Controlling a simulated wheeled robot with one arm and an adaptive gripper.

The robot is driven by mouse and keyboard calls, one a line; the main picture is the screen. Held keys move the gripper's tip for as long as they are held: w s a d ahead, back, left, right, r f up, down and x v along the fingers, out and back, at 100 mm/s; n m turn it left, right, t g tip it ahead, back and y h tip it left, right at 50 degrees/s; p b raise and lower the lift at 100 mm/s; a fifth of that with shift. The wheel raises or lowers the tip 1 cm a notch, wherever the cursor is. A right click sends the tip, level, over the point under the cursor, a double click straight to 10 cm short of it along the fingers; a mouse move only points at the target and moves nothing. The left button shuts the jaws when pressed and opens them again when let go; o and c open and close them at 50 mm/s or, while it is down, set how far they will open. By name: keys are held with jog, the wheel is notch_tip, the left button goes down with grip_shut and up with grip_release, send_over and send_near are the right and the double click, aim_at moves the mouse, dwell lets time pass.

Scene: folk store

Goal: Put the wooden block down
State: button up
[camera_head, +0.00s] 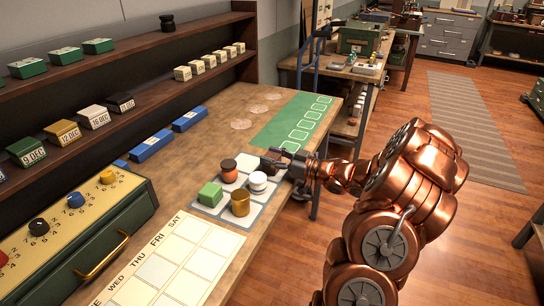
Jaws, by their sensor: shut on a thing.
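My gripper (280,158) reaches in from the right over the workbench, at the far right edge of a pale grid mat (254,213). It is shut on a small dark brown thing, which looks like the wooden block (267,166). The block is partly hidden by the fingers, and I cannot tell whether it touches the mat. On the mat beside it stand a dark-topped orange jar (229,172), a white banded jar (258,183), a green block (209,194) and a brass cup (240,203).
Behind the gripper lies a green mat (284,121) with white-outlined squares. A calendar sheet (180,257) lies in front. Blue boxes (151,145) stand along the left, near a green console (75,235) with knobs. Shelves of small boxes (30,67) line the wall.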

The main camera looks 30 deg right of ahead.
jog(key=shift+f, duration=0.2)
jog(key=o, duration=1.2)
jog(key=shift+c, duration=0.2)
